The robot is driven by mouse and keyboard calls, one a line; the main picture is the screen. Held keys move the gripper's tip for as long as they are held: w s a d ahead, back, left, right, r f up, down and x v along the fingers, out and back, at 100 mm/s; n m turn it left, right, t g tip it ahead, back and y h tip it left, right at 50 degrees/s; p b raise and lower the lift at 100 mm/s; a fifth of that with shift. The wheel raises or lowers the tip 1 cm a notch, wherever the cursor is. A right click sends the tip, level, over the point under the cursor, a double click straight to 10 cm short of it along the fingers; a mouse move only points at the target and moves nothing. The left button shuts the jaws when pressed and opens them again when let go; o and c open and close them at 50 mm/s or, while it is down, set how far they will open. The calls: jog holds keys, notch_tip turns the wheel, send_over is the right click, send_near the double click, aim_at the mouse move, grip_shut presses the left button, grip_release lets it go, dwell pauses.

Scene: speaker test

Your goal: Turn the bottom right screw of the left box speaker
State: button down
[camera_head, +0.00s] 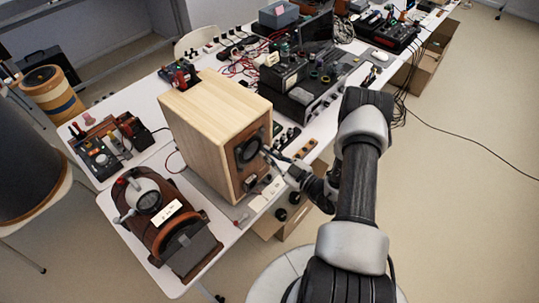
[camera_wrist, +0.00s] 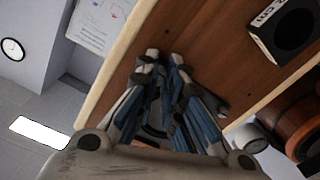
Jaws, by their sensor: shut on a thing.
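The box speaker (camera_head: 205,120) is a pale wooden cabinet standing on the white table. Its darker brown front carries a round black driver (camera_head: 249,149). My gripper (camera_head: 268,152) reaches in from the right and its tips are at the driver's right side. In the wrist view my gripper (camera_wrist: 166,60) has its two fingertips close together against the brown front panel (camera_wrist: 205,42). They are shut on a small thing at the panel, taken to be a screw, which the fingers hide.
A brown and black machine (camera_head: 165,222) stands at the table's front left corner. A black box (camera_wrist: 289,30) with a white label sits on the panel in the wrist view. Black electronic units (camera_head: 300,90) and cables stand behind the speaker.

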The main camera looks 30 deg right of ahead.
jog(key=c, duration=1.7)
grip_release()
jog(key=shift+o, duration=0.2)
jog(key=v, duration=1.2)
jog(key=shift+r, duration=0.1)
